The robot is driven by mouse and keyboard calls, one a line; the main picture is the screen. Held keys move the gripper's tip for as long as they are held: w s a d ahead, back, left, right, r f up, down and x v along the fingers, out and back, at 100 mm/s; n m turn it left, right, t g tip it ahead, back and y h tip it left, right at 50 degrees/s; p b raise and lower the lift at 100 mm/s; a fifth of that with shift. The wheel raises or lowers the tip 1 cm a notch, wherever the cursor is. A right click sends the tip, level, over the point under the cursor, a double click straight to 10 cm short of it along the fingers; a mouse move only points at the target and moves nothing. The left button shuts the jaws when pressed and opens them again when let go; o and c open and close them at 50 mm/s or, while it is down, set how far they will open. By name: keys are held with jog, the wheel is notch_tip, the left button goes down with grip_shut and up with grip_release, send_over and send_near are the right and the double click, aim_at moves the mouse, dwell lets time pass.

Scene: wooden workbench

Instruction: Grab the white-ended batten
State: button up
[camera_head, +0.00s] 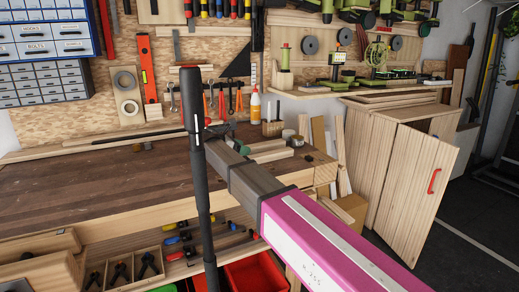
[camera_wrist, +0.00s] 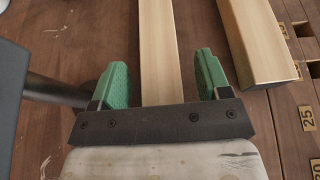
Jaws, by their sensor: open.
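In the wrist view, a pale wooden batten (camera_wrist: 159,40) runs lengthwise between the two green fingers of my gripper (camera_wrist: 161,80). The gripper is open, with a small gap on each side of the batten. A second, thicker pale batten (camera_wrist: 257,42) lies to the right, outside the fingers. No white end shows on either piece, so I cannot tell which is the white-ended one. In the head view, light wooden pieces (camera_head: 270,156) lie on the bench just right of my arm's end, which partly hides them.
The wooden workbench (camera_head: 100,185) is bare on its left. Numbered yellow labels (camera_wrist: 306,117) and slots line the bench at right. A cabinet (camera_head: 412,180) with an open door stands right.

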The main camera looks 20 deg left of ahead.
jog(key=c, duration=1.1)
jog(key=shift+o, duration=0.2)
jog(key=shift+r, duration=0.1)
